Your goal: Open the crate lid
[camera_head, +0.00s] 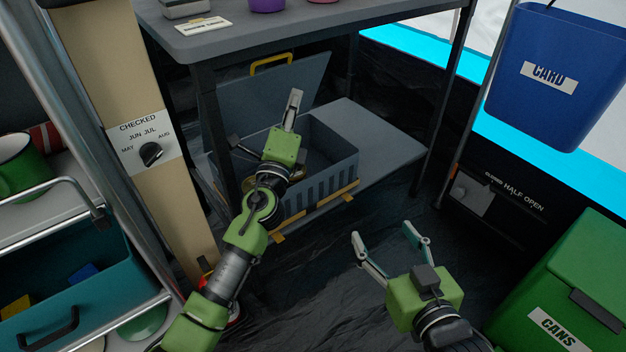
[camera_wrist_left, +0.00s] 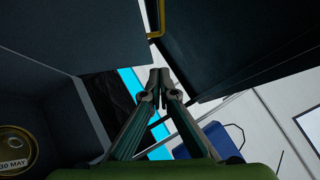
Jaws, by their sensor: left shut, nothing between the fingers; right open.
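The grey-blue crate (camera_head: 335,172) stands on the low shelf under the table. Its lid (camera_head: 240,103) is raised and tilted up at the back, with a yellow handle (camera_head: 271,62) on its top edge. The handle also shows in the left wrist view (camera_wrist_left: 161,18). My left gripper (camera_head: 295,94) is over the crate opening, in front of the lid, its fingers together and empty. Its shut fingertips show in the left wrist view (camera_wrist_left: 159,76), apart from the handle. My right gripper (camera_head: 381,232) is open and empty, above the floor in front of the shelf.
The table top (camera_head: 330,22) overhangs the crate, and a dark table leg (camera_head: 215,130) stands at its left. A tin marked 30 MAY (camera_wrist_left: 14,150) shows at lower left in the wrist view. A green CANS bin (camera_head: 570,270) is at right. The shelf (camera_head: 385,145) is bare right of the crate.

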